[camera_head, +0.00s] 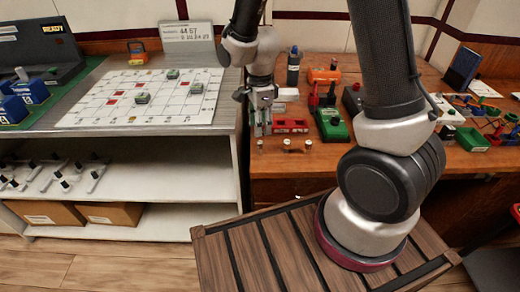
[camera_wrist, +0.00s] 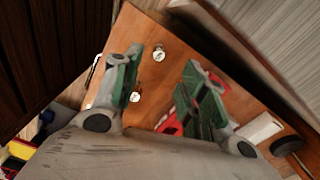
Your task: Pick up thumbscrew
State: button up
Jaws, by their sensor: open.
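Small metallic pieces that look like thumbscrews stand near the front edge of the wooden table, one at the left (camera_head: 260,146), one in the middle (camera_head: 287,143) and one at the right (camera_head: 308,146). Which one is the task's thumbscrew I cannot tell. In the wrist view one silver round head (camera_wrist: 159,54) shows beyond the fingertips and another (camera_wrist: 135,96) shows between the fingers. My gripper (camera_head: 263,130) hangs over the table just behind these pieces. It is open and empty, with green pads on its fingers (camera_wrist: 162,75).
A red tray (camera_head: 291,126) lies just right of my gripper, and a green device (camera_head: 332,125) is farther right. A grey bench (camera_head: 60,128) with a white grid board (camera_head: 100,110) stands left. A slatted wooden crate top (camera_head: 235,255) lies in front, below the table.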

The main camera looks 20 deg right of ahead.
aim_at(260, 143)
notch_tip(260, 143, down, 8)
jog(key=shift+s+a+r, duration=0.1)
jog(key=shift+a+r, duration=0.05)
jog(key=shift+r, duration=0.05)
jog(key=shift+c, duration=0.3)
grip_shut()
